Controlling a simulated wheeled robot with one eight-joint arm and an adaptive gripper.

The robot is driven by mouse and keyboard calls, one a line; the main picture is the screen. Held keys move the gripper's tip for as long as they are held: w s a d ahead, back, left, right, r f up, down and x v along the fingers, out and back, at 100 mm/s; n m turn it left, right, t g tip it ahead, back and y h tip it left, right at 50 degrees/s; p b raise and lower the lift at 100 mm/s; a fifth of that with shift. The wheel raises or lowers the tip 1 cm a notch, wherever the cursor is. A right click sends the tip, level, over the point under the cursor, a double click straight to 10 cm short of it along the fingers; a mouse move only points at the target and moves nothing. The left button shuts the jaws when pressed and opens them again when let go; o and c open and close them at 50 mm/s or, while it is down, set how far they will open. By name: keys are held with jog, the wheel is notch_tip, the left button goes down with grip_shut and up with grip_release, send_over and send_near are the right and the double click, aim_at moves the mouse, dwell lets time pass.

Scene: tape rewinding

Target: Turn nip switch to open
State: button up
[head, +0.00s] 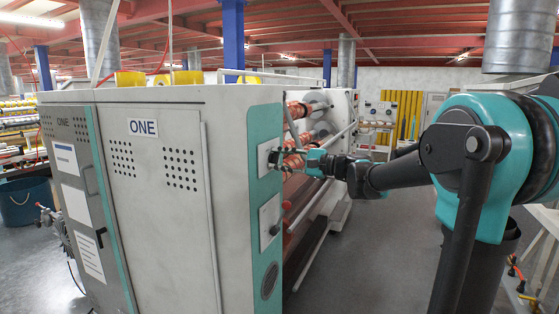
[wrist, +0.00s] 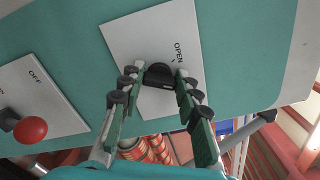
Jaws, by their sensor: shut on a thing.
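The nip switch is a black rotary knob (wrist: 158,76) on a white plate (wrist: 128,38) with the word OPEN printed beside it in the wrist view. My gripper (wrist: 158,82) has its two green fingers with black pads on either side of the knob, shut on it. In the head view my gripper (head: 283,158) reaches the upper white plate on the machine's teal end panel (head: 265,120), and the knob is mostly hidden there. The knob's pointing direction is hard to tell.
A red ball-ended lever (wrist: 30,130) sits on a second white plate marked OFF, beside the switch plate. The large grey machine labelled ONE (head: 150,200) fills the left and middle. Copper-coloured rolls (head: 296,110) are behind the panel. Open floor (head: 385,260) lies to the right of the machine.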

jog(key=n, duration=1.1)
jog(key=shift+f, duration=0.25)
jog(key=shift+n, duration=0.4)
jog(key=o, duration=1.2)
jog(key=shift+c, duration=0.2)
jog(key=shift+d, duration=0.15)
jog(key=v, duration=1.2)
